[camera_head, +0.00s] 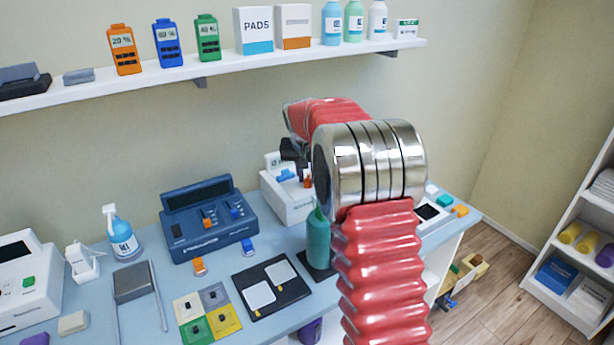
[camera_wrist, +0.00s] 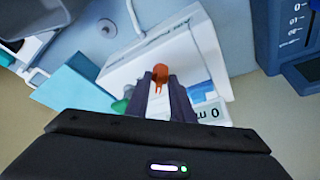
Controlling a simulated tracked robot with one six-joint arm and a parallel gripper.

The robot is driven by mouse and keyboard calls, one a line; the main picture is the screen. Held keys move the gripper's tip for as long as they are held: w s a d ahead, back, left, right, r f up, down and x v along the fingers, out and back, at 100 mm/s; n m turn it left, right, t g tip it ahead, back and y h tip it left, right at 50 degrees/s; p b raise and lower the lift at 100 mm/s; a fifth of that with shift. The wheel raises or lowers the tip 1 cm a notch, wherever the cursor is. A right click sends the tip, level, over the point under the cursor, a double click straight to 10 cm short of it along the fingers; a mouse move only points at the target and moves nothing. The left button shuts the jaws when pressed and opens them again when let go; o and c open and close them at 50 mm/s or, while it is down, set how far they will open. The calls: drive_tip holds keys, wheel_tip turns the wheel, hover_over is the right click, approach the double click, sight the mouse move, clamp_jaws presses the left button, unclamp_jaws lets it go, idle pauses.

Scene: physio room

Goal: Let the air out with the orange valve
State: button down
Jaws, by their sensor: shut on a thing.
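The orange valve (camera_wrist: 160,72) stands up from a white device (camera_wrist: 125,72) in the wrist view. My gripper (camera_wrist: 161,86) is shut on it, with one dark finger on each side. The finger tips hide the valve's lower part. In the head view the white device (camera_head: 290,210) stands at the back of the table, and the orange valve (camera_head: 307,181) shows on its front beside a blue knob (camera_head: 286,175). My gripper (camera_head: 293,152) is dark and partly hidden by my red arm there. A small display on the device reads 0 (camera_wrist: 210,112) in the wrist view.
A blue console (camera_head: 209,222) stands left of the white device. A teal bottle (camera_head: 318,243) stands close in front of it. A black pad board (camera_head: 271,287) and a coloured tile board (camera_head: 207,313) lie in front. A loaded shelf (camera_head: 215,66) runs above.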

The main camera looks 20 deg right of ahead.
drive_tip(key=shift+a, duration=0.1)
drive_tip(key=n+y, duration=0.1)
drive_tip(key=n, duration=0.2)
drive_tip(key=shift+d+r+t, duration=0.1)
drive_tip(key=shift+d+t, duration=0.1)
drive_tip(key=shift+t, duration=0.2)
drive_tip(key=shift+d+n+y, duration=0.15)
drive_tip(key=shift+n+y, duration=0.75)
drive_tip(key=shift+n, duration=1.5)
drive_tip(key=c, duration=1.9)
unclamp_jaws()
drive_tip(key=shift+o, duration=0.2)
drive_tip(key=shift+s+d, duration=0.1)
